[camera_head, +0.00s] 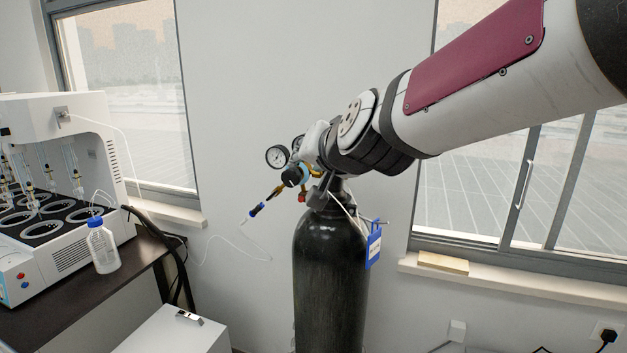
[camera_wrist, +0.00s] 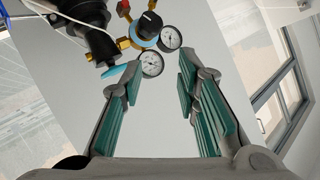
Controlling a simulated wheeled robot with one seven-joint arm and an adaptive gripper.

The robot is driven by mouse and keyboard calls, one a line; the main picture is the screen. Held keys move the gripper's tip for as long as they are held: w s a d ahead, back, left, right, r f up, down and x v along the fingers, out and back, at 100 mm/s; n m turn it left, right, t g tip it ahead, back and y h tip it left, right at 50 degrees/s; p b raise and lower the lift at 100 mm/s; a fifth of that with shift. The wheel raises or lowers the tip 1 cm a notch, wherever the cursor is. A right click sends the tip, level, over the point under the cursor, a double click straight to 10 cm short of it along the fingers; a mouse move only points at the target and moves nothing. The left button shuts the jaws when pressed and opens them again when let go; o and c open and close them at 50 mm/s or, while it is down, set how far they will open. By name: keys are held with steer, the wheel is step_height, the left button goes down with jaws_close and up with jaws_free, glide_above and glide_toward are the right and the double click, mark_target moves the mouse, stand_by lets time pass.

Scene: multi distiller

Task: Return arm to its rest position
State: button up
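My arm reaches in from the upper right in the head view, towards the gas cylinder's regulator. My gripper (camera_wrist: 158,85) is open in the wrist view, with green pads on both fingers and nothing between them. The regulator (camera_wrist: 140,42), with two round gauges and brass fittings, lies beyond the fingertips. In the head view my arm hides much of the regulator, but one gauge (camera_head: 278,156) shows clearly at its left. The dark gas cylinder (camera_head: 330,270) stands upright below my arm's end. I cannot tell the exact gap between fingers and regulator.
A white multi distiller (camera_head: 60,190) stands on a dark bench (camera_head: 95,300) at left, beside a blue-capped bottle (camera_head: 102,247). A white box (camera_head: 175,332) is low in front. Windows and a sill (camera_head: 520,290) are at right.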

steer(key=s+d+f+g+h, duration=0.1)
steer(key=s+d+f+g, duration=0.1)
steer(key=s+d, duration=0.4)
steer(key=s+d+f+n+g+h, duration=0.1)
steer(key=s+d+f, duration=0.4)
steer(key=s, duration=0.8)
steer(key=s+d+f+n+g+h, duration=0.1)
steer(key=s+d+f+g+h, duration=0.1)
steer(key=s+d, duration=0.6)
steer(key=shift+s+d+f+g, duration=0.3)
steer(key=shift+s+f+g, duration=0.5)
steer(key=shift+g, duration=0.3)
